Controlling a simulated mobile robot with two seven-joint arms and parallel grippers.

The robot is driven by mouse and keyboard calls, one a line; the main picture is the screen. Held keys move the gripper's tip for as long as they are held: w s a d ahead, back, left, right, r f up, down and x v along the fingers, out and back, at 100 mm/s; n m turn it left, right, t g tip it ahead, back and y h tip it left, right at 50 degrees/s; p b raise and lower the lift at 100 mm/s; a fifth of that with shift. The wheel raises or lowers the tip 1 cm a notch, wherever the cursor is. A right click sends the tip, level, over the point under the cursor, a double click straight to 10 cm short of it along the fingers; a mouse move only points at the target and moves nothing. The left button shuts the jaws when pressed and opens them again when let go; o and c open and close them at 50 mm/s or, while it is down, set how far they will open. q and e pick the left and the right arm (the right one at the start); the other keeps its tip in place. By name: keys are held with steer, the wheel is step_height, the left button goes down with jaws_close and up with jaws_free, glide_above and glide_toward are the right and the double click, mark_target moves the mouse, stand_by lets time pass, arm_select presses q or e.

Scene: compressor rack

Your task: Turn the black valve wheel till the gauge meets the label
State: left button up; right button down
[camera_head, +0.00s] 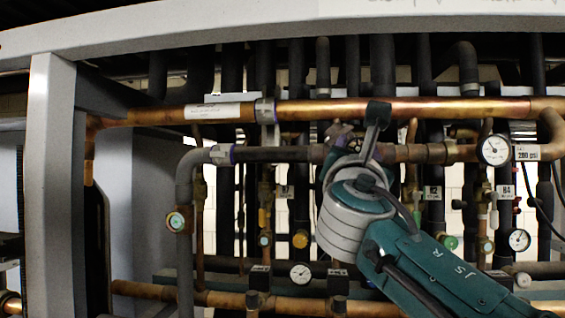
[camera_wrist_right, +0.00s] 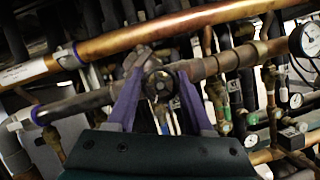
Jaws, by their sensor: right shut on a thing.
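The black valve wheel (camera_wrist_right: 160,84) sits between the two purple fingers of my right gripper (camera_wrist_right: 159,78) in the right wrist view. The fingers are shut on it, one on each side. In the head view my right gripper (camera_head: 338,150) is at the horizontal pipe, and my own wrist hides most of the wheel. The round white gauge (camera_head: 494,150) is on the right of the same pipe run. A white label (camera_head: 527,153) reading "280 psi" is just right of it. The needle is too small to read surely. My left gripper is not in view.
A thick copper pipe (camera_head: 330,111) runs across just above the wheel. Many vertical pipes and small valves crowd behind and below. Smaller gauges (camera_head: 300,273) sit lower down. A grey frame post (camera_head: 52,170) stands at the left.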

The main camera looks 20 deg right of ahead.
steer(key=m+b, duration=0.1)
steer(key=m+g+h+b, duration=0.1)
steer(key=m, duration=0.1)
steer(key=m+g+b, duration=0.1)
steer(key=m, duration=0.1)
steer(key=shift+f+h+b, duration=0.25)
steer(key=shift+h+b, duration=0.05)
steer(key=shift+b, duration=0.1)
steer(key=m+g+b, duration=0.1)
steer(key=m+b, duration=0.1)
steer(key=m, duration=0.1)
steer(key=shift+r+m+g, duration=0.1)
steer(key=shift+m+g, duration=0.2)
steer(key=m+g+b, duration=0.1)
steer(key=m, duration=0.1)
steer(key=shift+r+m, duration=0.1)
steer(key=shift+m, duration=0.3)
steer(key=shift+m+g+b, duration=0.45)
steer(key=shift+m+g, duration=0.25)
steer(key=shift+m, duration=1)
steer(key=shift+r, duration=0.1)
steer(key=shift+c, duration=1.5)
jaws_free()
